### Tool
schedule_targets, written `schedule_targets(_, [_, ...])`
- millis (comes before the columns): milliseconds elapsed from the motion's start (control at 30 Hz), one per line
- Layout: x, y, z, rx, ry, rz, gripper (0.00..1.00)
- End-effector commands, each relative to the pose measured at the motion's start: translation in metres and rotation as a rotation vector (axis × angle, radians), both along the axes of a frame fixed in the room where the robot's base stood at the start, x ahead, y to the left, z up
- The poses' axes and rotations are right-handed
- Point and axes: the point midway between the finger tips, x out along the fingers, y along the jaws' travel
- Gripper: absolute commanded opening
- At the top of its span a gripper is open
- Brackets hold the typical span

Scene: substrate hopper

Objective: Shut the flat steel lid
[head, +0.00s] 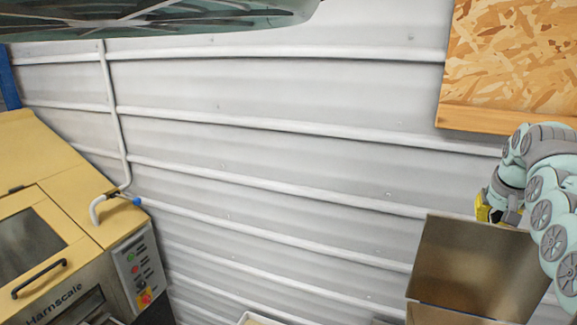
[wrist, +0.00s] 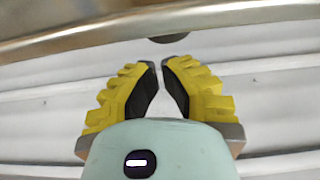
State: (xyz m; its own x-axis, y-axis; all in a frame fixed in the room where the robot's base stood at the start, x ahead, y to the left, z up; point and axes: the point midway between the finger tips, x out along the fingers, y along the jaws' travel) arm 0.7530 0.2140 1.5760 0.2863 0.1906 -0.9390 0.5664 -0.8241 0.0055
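The flat steel lid (head: 474,262) stands raised and tilted at the lower right of the head view, a plain brownish metal panel. My gripper (head: 487,212) is at the lid's top edge, partly hidden behind it. In the wrist view a metal edge, seemingly the lid's (wrist: 160,32), crosses the top, beyond my fingertips. My gripper's yellow fingers with dark pads (wrist: 161,64) come together at the tips with nothing held between them. Whether they touch the lid, I cannot tell.
A yellow machine (head: 85,215) with a button panel (head: 140,272) stands at the left. A chipboard panel (head: 510,60) is on the corrugated wall (head: 270,150) at the upper right. A pale container rim (head: 258,319) shows at the bottom. Space between machine and lid looks open.

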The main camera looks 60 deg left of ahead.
Motion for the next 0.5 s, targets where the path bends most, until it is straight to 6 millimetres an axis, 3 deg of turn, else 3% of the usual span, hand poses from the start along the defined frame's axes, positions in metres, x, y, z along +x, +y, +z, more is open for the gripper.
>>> schedule_targets(500, [-0.018,-0.011,0.002,0.008,0.002,-0.005,0.00])
